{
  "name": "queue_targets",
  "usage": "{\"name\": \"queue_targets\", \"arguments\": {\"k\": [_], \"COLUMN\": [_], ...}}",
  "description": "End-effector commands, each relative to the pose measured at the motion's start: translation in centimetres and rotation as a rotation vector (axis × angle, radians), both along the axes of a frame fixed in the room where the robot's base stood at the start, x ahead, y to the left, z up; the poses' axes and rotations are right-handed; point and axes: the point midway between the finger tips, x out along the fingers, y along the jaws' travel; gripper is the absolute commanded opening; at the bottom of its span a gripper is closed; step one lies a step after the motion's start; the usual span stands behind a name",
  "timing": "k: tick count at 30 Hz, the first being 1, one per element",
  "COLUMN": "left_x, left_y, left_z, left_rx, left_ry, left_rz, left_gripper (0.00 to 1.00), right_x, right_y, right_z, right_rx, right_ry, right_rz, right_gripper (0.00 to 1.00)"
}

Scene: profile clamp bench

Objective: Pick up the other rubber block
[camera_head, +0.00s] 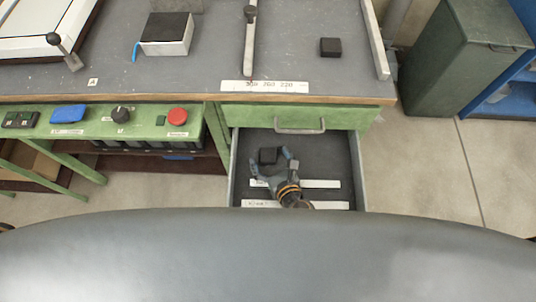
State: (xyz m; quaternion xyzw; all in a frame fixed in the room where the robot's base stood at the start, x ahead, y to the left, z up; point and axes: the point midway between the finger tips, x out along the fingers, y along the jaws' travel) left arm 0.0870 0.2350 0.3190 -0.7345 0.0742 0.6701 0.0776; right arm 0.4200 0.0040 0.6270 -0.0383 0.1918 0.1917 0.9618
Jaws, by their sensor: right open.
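A small black rubber block (268,156) lies in the open drawer (241,170), toward its back left. My right gripper (270,161) is in or over the drawer with its fingers spread open toward this block. One finger is at the block's left front and the other at its right. I cannot tell whether they touch it. A second black rubber block (330,47) sits on the grey bench top (300,30), at the right. My left gripper is not in view.
White label strips (310,184) lie in the drawer. The drawer front handle (300,127) belongs to the green panel above. A metal rail (375,40) edges the bench. A black-topped block (167,33) stands left. A red button (177,115) is on the green panel. A bin (465,60) stands right.

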Motion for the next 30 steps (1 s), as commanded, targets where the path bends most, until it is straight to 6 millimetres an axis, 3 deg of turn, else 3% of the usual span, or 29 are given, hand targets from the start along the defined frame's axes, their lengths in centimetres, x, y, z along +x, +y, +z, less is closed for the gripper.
{"name": "queue_targets", "arguments": {"k": [6,15,25,30], "left_x": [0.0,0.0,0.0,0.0], "left_y": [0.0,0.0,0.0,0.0], "left_z": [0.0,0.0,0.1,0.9], "left_rx": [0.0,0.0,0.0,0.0], "left_ry": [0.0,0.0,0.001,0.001], "left_rz": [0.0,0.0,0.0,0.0], "left_gripper": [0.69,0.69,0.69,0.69], "right_x": [0.1,0.1,0.1,0.1], "right_y": [0.0,0.0,0.0,0.0], "right_z": [0.0,0.0,0.1,1.3], "right_rx": [0.0,-0.001,-0.001,0.001], "right_ry": [0.0,0.001,0.001,-0.001], "right_rz": [0.0,-0.001,-0.001,-0.001], "right_gripper": [0.85,0.26,0.26,0.26]}}
